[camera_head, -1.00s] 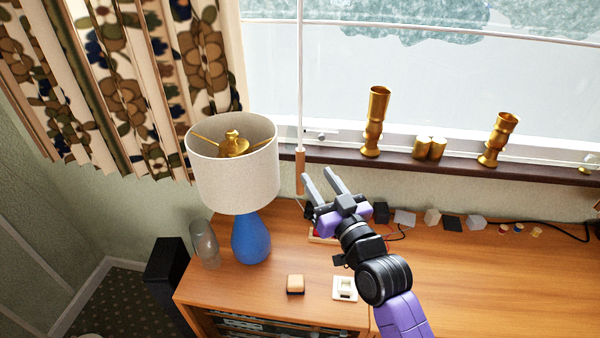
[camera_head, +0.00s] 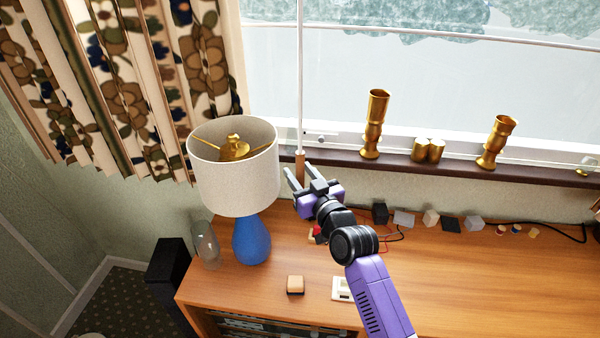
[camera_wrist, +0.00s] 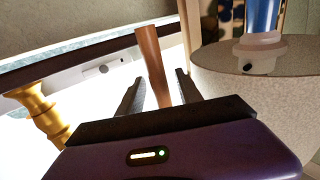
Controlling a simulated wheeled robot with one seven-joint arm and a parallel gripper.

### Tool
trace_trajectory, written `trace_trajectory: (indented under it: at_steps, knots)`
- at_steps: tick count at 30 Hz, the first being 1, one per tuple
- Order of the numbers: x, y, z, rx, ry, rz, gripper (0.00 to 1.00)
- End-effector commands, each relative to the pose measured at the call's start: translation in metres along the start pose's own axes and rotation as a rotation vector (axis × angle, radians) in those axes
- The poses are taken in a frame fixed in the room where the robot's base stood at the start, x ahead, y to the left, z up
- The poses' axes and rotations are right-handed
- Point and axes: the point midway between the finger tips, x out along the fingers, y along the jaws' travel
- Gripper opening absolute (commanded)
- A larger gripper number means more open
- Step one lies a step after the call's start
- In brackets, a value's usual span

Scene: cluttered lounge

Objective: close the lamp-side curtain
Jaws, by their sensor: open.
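The patterned curtain (camera_head: 130,90) hangs bunched at the window's left side, behind the lamp (camera_head: 235,180). A thin white rod (camera_head: 299,70) with a wooden handle (camera_head: 299,160) hangs in front of the window, right of the lampshade. My gripper (camera_head: 298,174) is open at the lower part of this handle. In the wrist view, the handle (camera_wrist: 151,62) shows between the two spread fingers (camera_wrist: 156,92), slightly tilted. I see no clear contact. The handle's lower end is hidden by my gripper.
The lamp stands close left of my gripper on the wooden cabinet (camera_head: 480,270). Small blocks and cables lie along the cabinet's back. The cabinet's right front is clear.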

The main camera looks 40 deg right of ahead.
Motion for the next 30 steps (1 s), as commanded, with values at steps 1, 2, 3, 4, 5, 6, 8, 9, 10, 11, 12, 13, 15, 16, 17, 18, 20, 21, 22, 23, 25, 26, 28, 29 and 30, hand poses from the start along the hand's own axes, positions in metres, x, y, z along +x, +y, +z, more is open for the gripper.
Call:
trace_trajectory:
  at_steps: [1, 2, 3, 4, 5, 6, 8, 9, 10, 11, 12, 13, 15, 16, 17, 18, 20, 21, 22, 23, 25, 26, 28, 29, 30]
  knots:
    - [0.0, 0.0, 0.0001, 0.0, 0.0, 0.0, 0.42]
    - [-0.0001, 0.0, 0.0001, 0.0, 0.0, 0.0, 0.42]
    - [-0.0001, 0.0, 0.0001, 0.0, 0.0, 0.0, 0.42]
    - [-0.0001, 0.0, 0.0001, 0.0, 0.0, 0.0, 0.42]
    - [-0.0002, 0.0, 0.0001, 0.0, 0.0, 0.0, 0.36]
    - [-0.0002, 0.0, 0.0001, 0.0, 0.0, 0.0, 0.28]
    - [-0.0002, 0.0, 0.0, 0.0, 0.0, 0.0, 0.17]
    - [-0.0003, 0.0, 0.0, 0.0, 0.0, 0.0, 0.09]
    - [-0.0003, 0.0, 0.0, 0.0, 0.0, 0.0, 0.03]
    - [-0.0003, 0.0, 0.0, 0.0, 0.0, 0.0, 0.0]
    - [-0.0003, 0.0, 0.0, 0.0, 0.0, 0.0, 0.0]
    - [-0.0003, -0.0001, 0.0, 0.0, 0.0, 0.0, 0.0]
    - [-0.0003, 0.0, 0.0, 0.0, 0.0, 0.0, 0.0]
    - [-0.0003, 0.0, 0.0, 0.0, 0.0, 0.0, 0.0]
    - [-0.0004, 0.0, 0.0001, 0.0, 0.0, 0.0, 0.0]
    - [-0.0004, 0.0, 0.0, 0.0, 0.0, 0.0, 0.0]
    - [-0.0004, 0.0, 0.0, -0.001, 0.0, 0.0, 0.0]
    - [-0.0004, 0.0, 0.0001, -0.001, 0.0, 0.0, 0.0]
    - [-0.0004, 0.0, 0.0001, -0.001, 0.0, 0.0, 0.0]
    - [-0.0004, 0.0, 0.0, -0.001, 0.0, 0.0, 0.0]
    - [-0.0004, -0.0001, 0.0001, -0.001, 0.0, 0.0, 0.0]
    - [-0.0004, -0.0001, 0.0001, -0.001, 0.0, 0.0, 0.0]
    - [-0.0004, -0.0001, 0.0001, -0.001, 0.0, 0.0, 0.0]
    - [-0.0004, -0.0001, 0.0001, -0.001, 0.0, 0.0, 0.0]
    - [-0.0004, -0.0001, 0.0001, -0.001, 0.0, 0.0, 0.0]
